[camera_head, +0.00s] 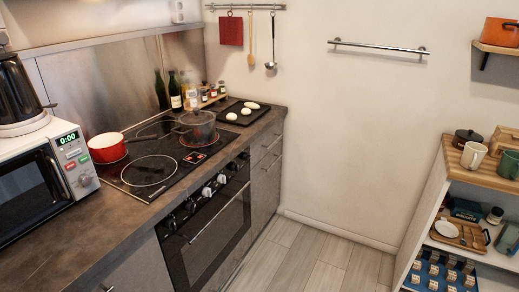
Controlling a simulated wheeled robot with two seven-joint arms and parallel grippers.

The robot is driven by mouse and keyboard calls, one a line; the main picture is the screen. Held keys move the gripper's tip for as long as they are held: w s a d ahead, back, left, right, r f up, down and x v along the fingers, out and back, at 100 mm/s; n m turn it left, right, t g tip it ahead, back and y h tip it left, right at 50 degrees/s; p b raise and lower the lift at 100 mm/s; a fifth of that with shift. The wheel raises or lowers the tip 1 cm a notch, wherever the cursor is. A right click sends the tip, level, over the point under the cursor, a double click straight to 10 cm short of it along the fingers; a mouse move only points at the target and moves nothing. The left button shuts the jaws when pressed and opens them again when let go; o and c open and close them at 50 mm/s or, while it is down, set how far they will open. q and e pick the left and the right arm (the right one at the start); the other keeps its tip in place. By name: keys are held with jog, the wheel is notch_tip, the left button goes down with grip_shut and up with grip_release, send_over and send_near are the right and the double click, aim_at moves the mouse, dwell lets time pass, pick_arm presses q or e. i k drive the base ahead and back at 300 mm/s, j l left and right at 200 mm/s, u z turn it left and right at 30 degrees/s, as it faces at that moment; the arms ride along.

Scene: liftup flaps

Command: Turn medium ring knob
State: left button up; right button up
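A row of several knobs lines the front panel of the oven (218,232) below the counter edge. A white or silver knob (207,192) and another beside it (221,179) stand out near the middle of the row. Darker knobs sit to the left and right, including a dark knob (190,207). I cannot tell which knob belongs to the medium ring. The black cooktop (150,188) above shows white ring outlines; the front one is bare. Small red marks glow on the cooktop's front right. Neither of my grippers is in view.
A red pan (107,148) and a dark pot (197,126) stand on the cooktop. A microwave (45,180) sits at left with a kettle on top. The oven handle (218,212) sticks out below the knobs. The wooden floor (300,262) is clear; a shelf (436,190) stands at right.

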aim_at(245, 157)
jog(key=i+l, duration=0.5)
jog(key=i+l+u, duration=0.1)
jog(key=i+l, duration=0.4)
jog(key=l, duration=0.2)
jog(key=i+l, duration=0.45)
jog(key=l, duration=0.15)
jog(key=u, duration=0.05)
